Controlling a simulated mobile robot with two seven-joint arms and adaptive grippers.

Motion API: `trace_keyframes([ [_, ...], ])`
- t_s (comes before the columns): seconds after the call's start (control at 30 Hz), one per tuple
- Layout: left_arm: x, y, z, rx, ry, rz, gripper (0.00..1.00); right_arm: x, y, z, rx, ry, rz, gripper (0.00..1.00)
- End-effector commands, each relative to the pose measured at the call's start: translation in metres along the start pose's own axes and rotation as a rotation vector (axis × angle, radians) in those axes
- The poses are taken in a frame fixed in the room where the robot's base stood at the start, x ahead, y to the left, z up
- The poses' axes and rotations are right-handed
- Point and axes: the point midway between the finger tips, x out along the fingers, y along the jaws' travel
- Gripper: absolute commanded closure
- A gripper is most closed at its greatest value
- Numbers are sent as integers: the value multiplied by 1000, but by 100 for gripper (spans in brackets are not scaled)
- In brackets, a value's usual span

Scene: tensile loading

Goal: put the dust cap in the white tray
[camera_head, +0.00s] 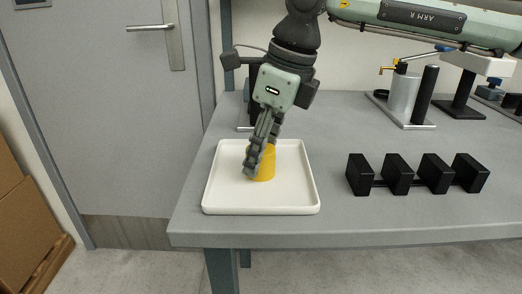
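The dust cap appears to be the yellow round piece (266,165) over the white tray (293,203). Its lower edge is at the tray's floor, and I cannot tell whether it touches. My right gripper (252,170) reaches down over the tray, with its fingers in front of the cap's left side. The fingers hide part of the cap. From this side I cannot tell whether they are shut on it. My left gripper is not in view.
The tray lies at the left front corner of the grey table (330,222). A row of several black blocks (397,175) stands to the right. A metal cylinder on a stand (403,97) is farther back. Table between tray and blocks is clear. A grey door (110,110) is at left.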

Motion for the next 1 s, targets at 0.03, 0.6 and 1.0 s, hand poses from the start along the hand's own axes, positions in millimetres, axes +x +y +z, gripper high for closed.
trace_keyframes([
  [0.03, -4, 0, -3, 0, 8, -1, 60, 0, 0, 0, 0, 0, 0, 51],
  [0.6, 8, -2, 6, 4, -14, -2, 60, -9, 0, 2, 0, -2, -1, 35],
  [1.0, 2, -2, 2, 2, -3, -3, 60, -92, 0, 2, 0, -2, -2, 35],
])
